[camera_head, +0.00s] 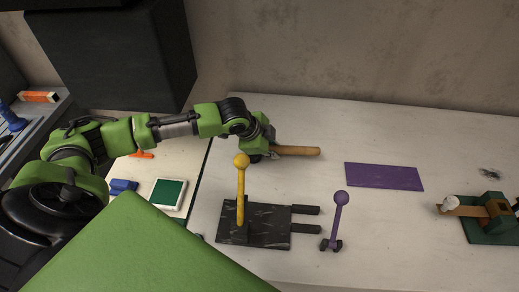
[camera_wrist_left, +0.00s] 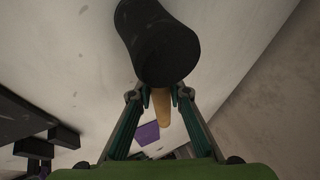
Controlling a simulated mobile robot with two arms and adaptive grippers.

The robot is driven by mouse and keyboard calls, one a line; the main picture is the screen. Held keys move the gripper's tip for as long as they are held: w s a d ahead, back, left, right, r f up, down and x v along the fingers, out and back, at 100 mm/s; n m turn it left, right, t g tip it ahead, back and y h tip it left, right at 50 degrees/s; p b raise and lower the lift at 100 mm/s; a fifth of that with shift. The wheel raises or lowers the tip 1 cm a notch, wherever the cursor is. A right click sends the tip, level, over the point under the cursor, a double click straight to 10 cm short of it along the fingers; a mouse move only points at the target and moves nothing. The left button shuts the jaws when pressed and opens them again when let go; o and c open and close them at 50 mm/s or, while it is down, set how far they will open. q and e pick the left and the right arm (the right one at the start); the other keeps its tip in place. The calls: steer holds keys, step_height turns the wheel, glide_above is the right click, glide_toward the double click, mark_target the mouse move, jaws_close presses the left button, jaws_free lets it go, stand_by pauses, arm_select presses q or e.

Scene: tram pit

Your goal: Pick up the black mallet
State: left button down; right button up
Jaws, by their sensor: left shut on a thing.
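The black mallet has a wooden handle (camera_head: 297,151) that points right in the head view, at the back of the white table. Its black head (camera_wrist_left: 157,45) fills the top middle of the wrist view and is mostly hidden by my arm in the head view. My left gripper (camera_head: 271,152) is shut on the mallet. In the wrist view its two fingers (camera_wrist_left: 160,95) sit on either side of the handle, just below the head. I cannot tell whether the mallet still touches the table. My right gripper is not in view.
A black plate (camera_head: 268,228) with a yellow-knobbed lever (camera_head: 241,190) stands in front of the gripper. A purple lever (camera_head: 339,212) stands to its right. A flat purple mat (camera_head: 384,177) lies right of the handle. A green-based fixture (camera_head: 488,230) is far right. The wall (camera_head: 350,50) is behind.

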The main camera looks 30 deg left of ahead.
mark_target(274, 147)
arm_select(q)
step_height(274, 147, up, 9)
steer(key=shift+w+f+b, duration=0.1)
steer(key=shift+b, duration=0.8)
steer(key=shift+r, duration=0.65)
steer(key=shift+d, duration=0.1)
